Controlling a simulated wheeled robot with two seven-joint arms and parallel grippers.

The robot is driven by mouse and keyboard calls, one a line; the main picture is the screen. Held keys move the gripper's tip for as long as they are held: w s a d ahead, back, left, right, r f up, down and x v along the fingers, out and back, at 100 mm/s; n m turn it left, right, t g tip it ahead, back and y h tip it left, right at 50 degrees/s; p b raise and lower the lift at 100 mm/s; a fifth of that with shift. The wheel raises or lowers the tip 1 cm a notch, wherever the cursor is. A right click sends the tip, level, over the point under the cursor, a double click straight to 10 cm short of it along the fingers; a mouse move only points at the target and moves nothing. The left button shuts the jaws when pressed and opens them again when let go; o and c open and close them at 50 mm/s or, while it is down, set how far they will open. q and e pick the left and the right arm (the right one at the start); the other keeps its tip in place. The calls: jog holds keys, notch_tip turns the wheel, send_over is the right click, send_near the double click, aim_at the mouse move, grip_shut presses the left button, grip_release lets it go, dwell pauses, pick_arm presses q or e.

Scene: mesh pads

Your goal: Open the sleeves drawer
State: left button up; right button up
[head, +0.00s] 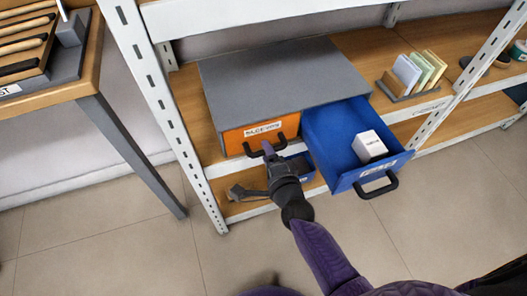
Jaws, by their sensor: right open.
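A grey cabinet (285,80) on the shelf has two drawers side by side. The left one is an orange drawer (238,141), shut, with a white label and a black handle (253,150). The right one is a blue drawer (328,140), pulled well out, with a black handle (380,187) and a white box (369,146) inside. Both labels are too blurred to read surely. My right gripper (269,150) is open at the orange drawer's handle and hides part of it; I cannot tell whether it touches. My left gripper is out of view.
The open blue drawer juts out just right of my right gripper. A white shelf post (163,101) stands to the left. A grey item (246,193) lies on the lower shelf below. Upright cards (419,72) stand on the shelf at right. The floor in front is clear.

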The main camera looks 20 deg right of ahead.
jog(key=shift+x, duration=0.8)
grip_shut()
dwell(0.5)
dwell(0.4)
